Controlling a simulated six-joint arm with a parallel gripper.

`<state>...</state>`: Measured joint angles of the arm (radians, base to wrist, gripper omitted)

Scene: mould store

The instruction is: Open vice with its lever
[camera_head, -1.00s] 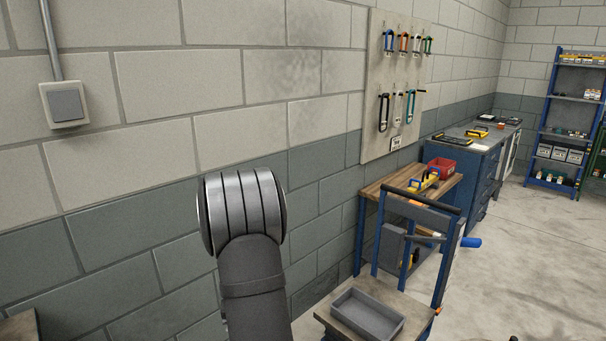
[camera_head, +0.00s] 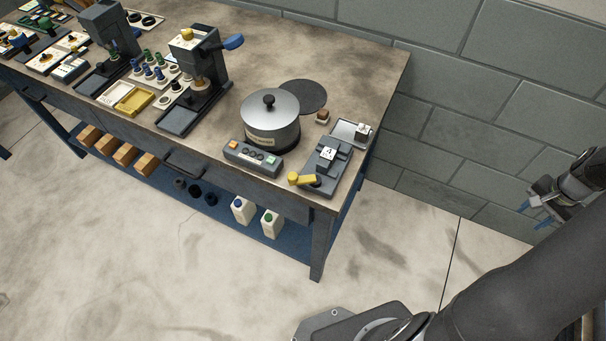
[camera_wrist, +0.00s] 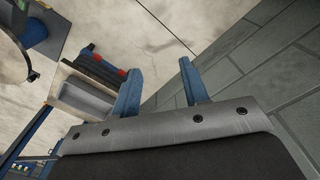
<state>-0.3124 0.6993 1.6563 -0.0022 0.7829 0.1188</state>
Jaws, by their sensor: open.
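A small grey vice (camera_head: 326,160) sits near the front right corner of the workbench in the head view. A yellow lever (camera_head: 302,179) lies at its front left end, pointing left. A small pale block with dark dots (camera_head: 327,154) sits at the vice's jaws; whether it is clamped I cannot tell. My gripper (camera_head: 529,217) is at the right edge, well apart from the bench, near the wall. In the wrist view my gripper (camera_wrist: 158,66) has its two blue fingers spread with nothing between them. The vice is not recognisable in the wrist view.
On the workbench (camera_head: 350,62), a lidded metal pot (camera_head: 270,121) and a button box (camera_head: 252,158) stand left of the vice. A small tray (camera_head: 350,133) lies behind it. Presses and trays fill the bench's left. Open floor (camera_head: 400,225) lies between bench and arm.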

